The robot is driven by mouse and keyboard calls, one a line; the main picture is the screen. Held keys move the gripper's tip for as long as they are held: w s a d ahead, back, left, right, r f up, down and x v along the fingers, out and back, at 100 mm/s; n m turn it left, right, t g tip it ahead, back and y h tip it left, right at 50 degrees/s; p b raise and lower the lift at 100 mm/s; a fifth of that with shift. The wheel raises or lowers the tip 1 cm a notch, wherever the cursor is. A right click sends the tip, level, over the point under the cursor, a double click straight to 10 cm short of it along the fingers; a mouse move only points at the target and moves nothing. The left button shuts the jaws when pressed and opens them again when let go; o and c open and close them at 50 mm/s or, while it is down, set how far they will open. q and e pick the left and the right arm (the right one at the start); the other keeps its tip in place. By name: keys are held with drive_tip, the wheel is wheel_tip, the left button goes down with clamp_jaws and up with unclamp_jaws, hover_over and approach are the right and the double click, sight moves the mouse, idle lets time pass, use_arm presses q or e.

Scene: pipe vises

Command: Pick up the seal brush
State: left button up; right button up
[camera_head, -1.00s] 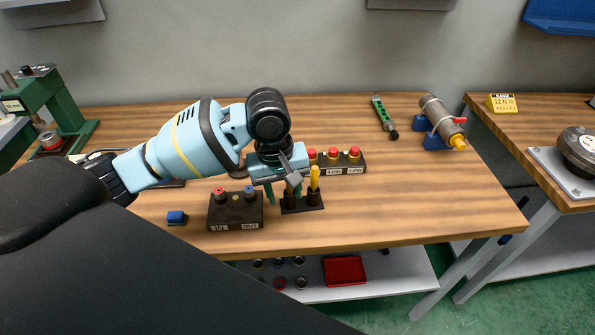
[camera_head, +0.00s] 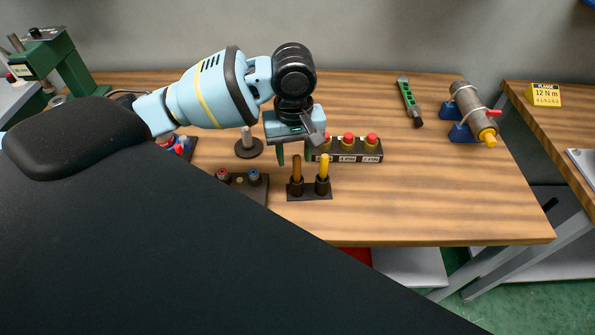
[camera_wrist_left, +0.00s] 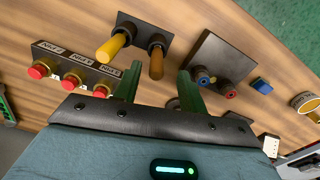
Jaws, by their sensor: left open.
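Two upright handles stand in a small black holder (camera_head: 310,194) on the wooden bench: a brown handle (camera_head: 297,167) on the left and a yellow handle (camera_head: 323,166) on the right. I cannot tell which is the seal brush; their lower ends are hidden in the holder. My left gripper (camera_head: 295,153), with green fingers, is open and empty just behind and above the handles. In the left wrist view the brown handle (camera_wrist_left: 156,65) lies ahead of the gap between the fingers (camera_wrist_left: 160,86), and the yellow handle (camera_wrist_left: 112,46) is left of it. My right gripper is not in view.
A black rack with red-capped pieces (camera_head: 348,148) stands just right of the gripper. A dark box with red and blue knobs (camera_head: 240,184) is left of the holder. A pipe in a blue vise (camera_head: 468,112) is at the right. The bench's front right is clear.

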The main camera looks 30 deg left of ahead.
sight(297, 182)
use_arm(q)
drive_tip(key=f, duration=0.5)
drive_tip(key=shift+w+d+b, duration=0.1)
drive_tip(key=shift+d+b, duration=0.1)
drive_tip(key=shift+b, duration=0.1)
clamp_jaws()
